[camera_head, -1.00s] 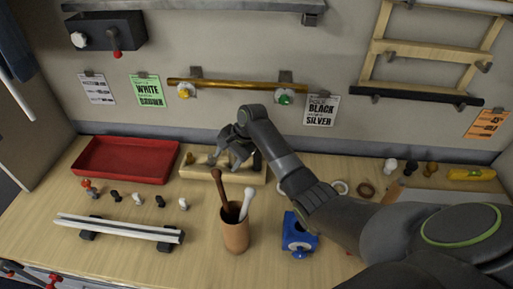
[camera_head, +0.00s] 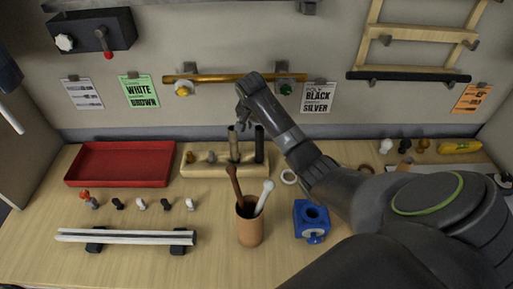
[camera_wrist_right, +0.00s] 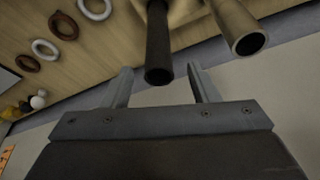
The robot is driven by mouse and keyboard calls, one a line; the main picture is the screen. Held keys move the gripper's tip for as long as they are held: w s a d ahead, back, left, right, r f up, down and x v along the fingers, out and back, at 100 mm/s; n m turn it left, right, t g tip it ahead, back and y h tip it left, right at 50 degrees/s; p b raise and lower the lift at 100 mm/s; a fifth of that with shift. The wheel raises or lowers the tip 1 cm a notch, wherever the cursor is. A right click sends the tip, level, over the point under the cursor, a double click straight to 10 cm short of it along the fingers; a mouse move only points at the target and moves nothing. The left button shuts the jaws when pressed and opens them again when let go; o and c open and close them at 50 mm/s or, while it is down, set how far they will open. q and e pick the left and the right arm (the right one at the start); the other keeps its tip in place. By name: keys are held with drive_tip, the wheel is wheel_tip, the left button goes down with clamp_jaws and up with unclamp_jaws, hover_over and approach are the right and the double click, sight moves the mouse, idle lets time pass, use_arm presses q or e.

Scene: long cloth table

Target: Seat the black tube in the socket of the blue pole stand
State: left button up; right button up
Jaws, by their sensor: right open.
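The black tube (camera_head: 260,144) stands upright in the wooden rack (camera_head: 220,170) at the back of the table. The blue pole stand (camera_head: 311,222) sits right of the tan cup, its round socket facing up and empty. My right gripper (camera_head: 256,123) is open and empty above the rack, near the top of the black tube. In the right wrist view, the black tube (camera_wrist_right: 158,45) shows its open end between the two spread fingers (camera_wrist_right: 160,72), and I see no contact. A bronze-grey tube (camera_wrist_right: 240,28) stands beside it. My left gripper is not in view.
A tan cup (camera_head: 250,232) holding a brown and a white stick stands in front of the rack. A red tray (camera_head: 120,164) lies left. A white rail (camera_head: 125,237) on black supports lies front left. Rings and small knobs lie right.

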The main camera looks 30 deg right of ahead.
sight(260, 136)
drive_tip(key=shift+d+f+p, duration=0.15)
drive_tip(key=shift+f+p, duration=0.3)
drive_tip(key=shift+f, duration=0.2)
drive_tip(key=p+x, duration=0.1)
drive_tip(key=x, duration=0.2)
drive_tip(key=shift+f, duration=0.1)
drive_tip(key=shift+w+f, duration=0.1)
drive_tip(key=shift+f, duration=0.5)
clamp_jaws()
